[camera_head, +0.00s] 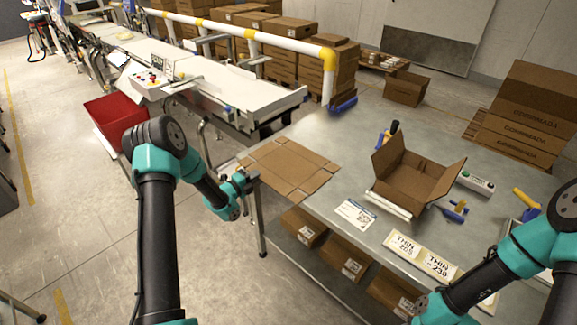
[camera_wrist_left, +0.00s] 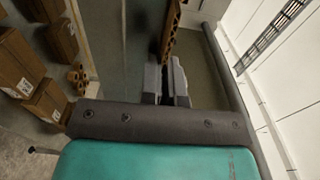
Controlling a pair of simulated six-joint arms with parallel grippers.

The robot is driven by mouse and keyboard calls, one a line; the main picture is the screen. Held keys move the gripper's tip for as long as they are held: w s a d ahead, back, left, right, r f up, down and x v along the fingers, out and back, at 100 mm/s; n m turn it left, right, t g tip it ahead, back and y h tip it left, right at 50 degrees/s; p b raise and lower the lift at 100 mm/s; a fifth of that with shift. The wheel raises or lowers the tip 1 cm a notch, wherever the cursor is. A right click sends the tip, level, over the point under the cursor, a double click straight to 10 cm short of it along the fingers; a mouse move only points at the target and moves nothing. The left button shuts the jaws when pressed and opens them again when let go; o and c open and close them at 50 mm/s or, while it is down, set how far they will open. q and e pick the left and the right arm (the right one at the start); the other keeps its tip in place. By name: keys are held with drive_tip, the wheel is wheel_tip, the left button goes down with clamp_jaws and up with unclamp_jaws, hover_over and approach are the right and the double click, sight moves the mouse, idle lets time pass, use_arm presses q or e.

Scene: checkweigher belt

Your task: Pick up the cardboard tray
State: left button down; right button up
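A flat brown cardboard tray blank (camera_head: 290,167) with crease lines lies at the near left corner of the metal table. Its left side reaches over the table edge. In the left wrist view a thin brown cardboard edge (camera_wrist_left: 170,28) stands ahead of the fingers, seen edge-on. My left gripper (camera_head: 250,178) is just left of the blank, outside the table edge.
An open cardboard box (camera_head: 413,185) sits in a fixture with blue handles. Labels (camera_head: 357,214) and number cards (camera_head: 421,256) lie on the table front. Boxes (camera_head: 343,257) fill the shelf below. A red bin (camera_head: 115,112) and conveyor (camera_head: 235,92) stand at left.

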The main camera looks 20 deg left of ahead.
use_arm(q)
drive_tip(key=shift+r, duration=0.15)
drive_tip(key=shift+r, duration=0.25)
drive_tip(key=s+d+r, duration=0.4)
drive_tip(key=s+d, duration=0.4)
drive_tip(key=s, duration=0.5)
drive_tip(key=shift+s+d, duration=0.15)
drive_tip(key=shift+s, duration=0.2)
drive_tip(key=shift+r, duration=0.15)
